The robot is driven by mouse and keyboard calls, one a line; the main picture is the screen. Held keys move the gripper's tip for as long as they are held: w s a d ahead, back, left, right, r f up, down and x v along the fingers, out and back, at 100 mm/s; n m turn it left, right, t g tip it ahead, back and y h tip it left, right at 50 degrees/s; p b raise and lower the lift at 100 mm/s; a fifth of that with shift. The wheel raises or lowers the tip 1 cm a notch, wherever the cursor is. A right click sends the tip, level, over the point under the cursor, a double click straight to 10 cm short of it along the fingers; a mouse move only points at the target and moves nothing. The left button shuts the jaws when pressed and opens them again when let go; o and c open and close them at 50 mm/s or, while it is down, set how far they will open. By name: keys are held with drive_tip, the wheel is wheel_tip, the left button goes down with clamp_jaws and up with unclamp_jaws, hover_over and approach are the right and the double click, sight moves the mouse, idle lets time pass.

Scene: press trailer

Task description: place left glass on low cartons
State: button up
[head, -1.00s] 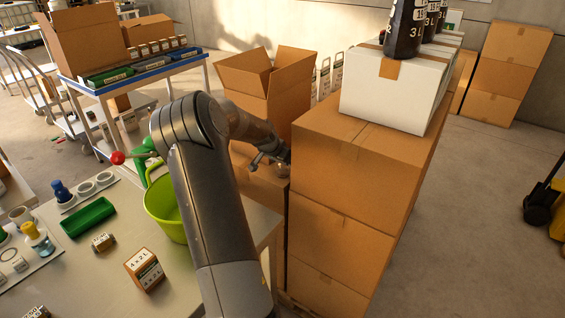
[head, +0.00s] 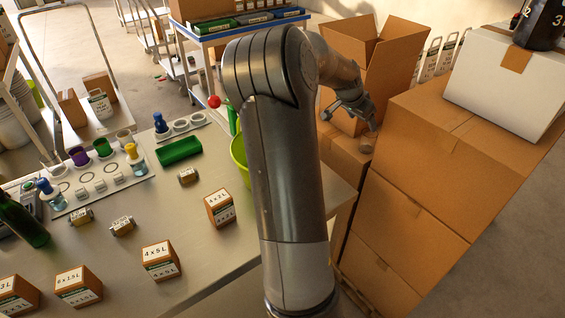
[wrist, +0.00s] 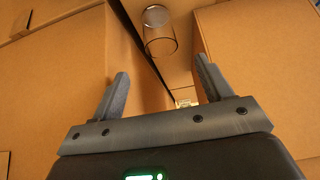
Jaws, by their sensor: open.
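A clear glass (head: 367,146) stands on the low cartons (head: 343,158), close beside the taller carton stack. The glass also shows in the wrist view (wrist: 159,35), top centre, beyond the fingertips. My gripper (head: 352,118) is above and just behind the glass in the head view. In the wrist view my gripper (wrist: 160,70) has its two fingers spread wide with nothing between them. The glass appears clear of both fingers. My arm hides part of the bench and the lime bucket.
The tall carton stack (head: 427,135) rises right of the glass and carries a white carton (head: 505,83) with a dark bottle (head: 542,22). An open carton (head: 382,62) stands behind. The bench (head: 205,255) at left holds small boxes and a green tray (head: 179,151).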

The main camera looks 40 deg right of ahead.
drive_tip(key=a+r+n+t+y, duration=0.2)
drive_tip(key=a+r+n, duration=0.2)
drive_tip(key=a, duration=1)
drive_tip(key=a+r+n+t+y, duration=0.2)
drive_tip(key=a+r+n+y, duration=0.15)
drive_tip(key=a, duration=1.15)
drive_tip(key=s+a+r+n, duration=0.1)
drive_tip(key=s+a+n, duration=0.4)
drive_tip(key=a, duration=0.6)
drive_tip(key=s+a+r+n+t+y, duration=0.1)
drive_tip(key=s+a+n, duration=0.4)
drive_tip(key=s+a, duration=0.4)
drive_tip(key=shift+s+a+t, duration=0.3)
drive_tip(key=shift+a, duration=0.95)
